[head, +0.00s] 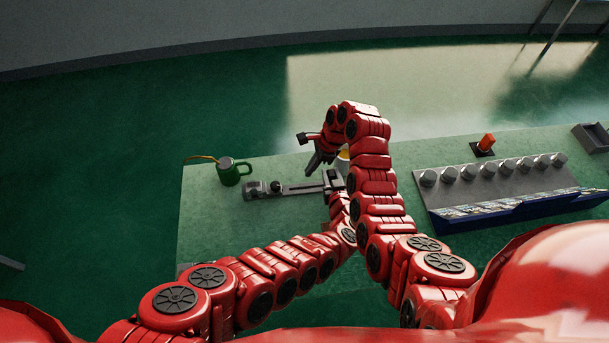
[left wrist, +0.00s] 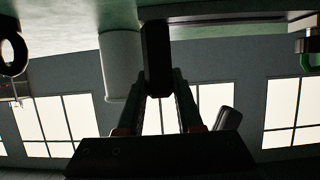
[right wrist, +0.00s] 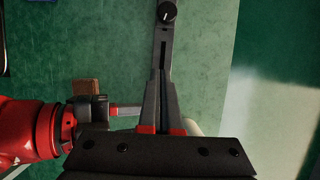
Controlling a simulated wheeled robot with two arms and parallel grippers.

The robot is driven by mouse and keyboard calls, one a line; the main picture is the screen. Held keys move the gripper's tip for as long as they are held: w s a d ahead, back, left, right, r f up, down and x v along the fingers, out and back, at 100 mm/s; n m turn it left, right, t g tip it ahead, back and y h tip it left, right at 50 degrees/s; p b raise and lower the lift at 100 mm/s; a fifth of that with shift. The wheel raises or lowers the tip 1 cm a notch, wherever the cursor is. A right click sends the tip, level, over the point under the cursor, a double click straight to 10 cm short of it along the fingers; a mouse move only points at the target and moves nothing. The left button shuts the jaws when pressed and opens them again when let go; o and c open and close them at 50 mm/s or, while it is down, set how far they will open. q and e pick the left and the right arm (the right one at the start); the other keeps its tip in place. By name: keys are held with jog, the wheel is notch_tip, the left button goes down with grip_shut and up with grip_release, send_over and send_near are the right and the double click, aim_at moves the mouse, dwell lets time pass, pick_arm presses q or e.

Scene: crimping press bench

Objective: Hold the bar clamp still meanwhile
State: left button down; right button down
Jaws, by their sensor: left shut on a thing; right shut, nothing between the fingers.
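The bar clamp (head: 300,189) lies on the bench, a grey slotted bar with a black knob near its left end. It also shows in the right wrist view (right wrist: 163,32), running away from the fingers. My left gripper (left wrist: 160,90) is shut on a dark upright part, seemingly the clamp's right end; my right arm partly hides this place in the head view. My right gripper (head: 312,168) is shut and empty over the clamp's right half. In the right wrist view its fingertips (right wrist: 163,82) overlap the bar; I cannot tell whether they touch.
A yellow-topped cup (head: 343,155) is partly hidden behind my right arm.

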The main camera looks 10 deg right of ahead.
jog(key=shift+d+r, duration=0.15)
jog(key=shift+r, duration=0.1)
jog(key=c, duration=1.5)
grip_release()
jog(key=shift+r, duration=0.1)
jog(key=o, duration=0.3)
jog(key=shift+w+r, duration=0.1)
jog(key=o, duration=0.8)
jog(key=w+a+n, duration=0.1)
jog(key=a+n, duration=0.1)
jog(key=n, duration=0.1)
jog(key=w+a+r+n, duration=0.1)
jog(key=a+n, duration=0.1)
jog(key=n, duration=0.1)
jog(key=w+a+r+n, duration=0.1)
jog(key=a+n, duration=0.1)
jog(key=n, duration=0.1)
jog(key=shift+a, duration=0.4)
jog(key=shift+c, duration=0.2)
notch_tip(320, 180, up, 2)
jog(key=n+h, duration=0.4)
jog(key=n, duration=2.2)
send_over(275, 185)
jog(key=f, duration=0.9)
jog(key=shift+a+f, duration=0.15)
jog(key=shift+a, duration=0.05)
jog(key=shift+a+f, duration=0.1)
jog(key=shift+f, duration=0.75)
jog(key=shift+d+f, duration=0.3)
jog(key=shift+d, duration=0.05)
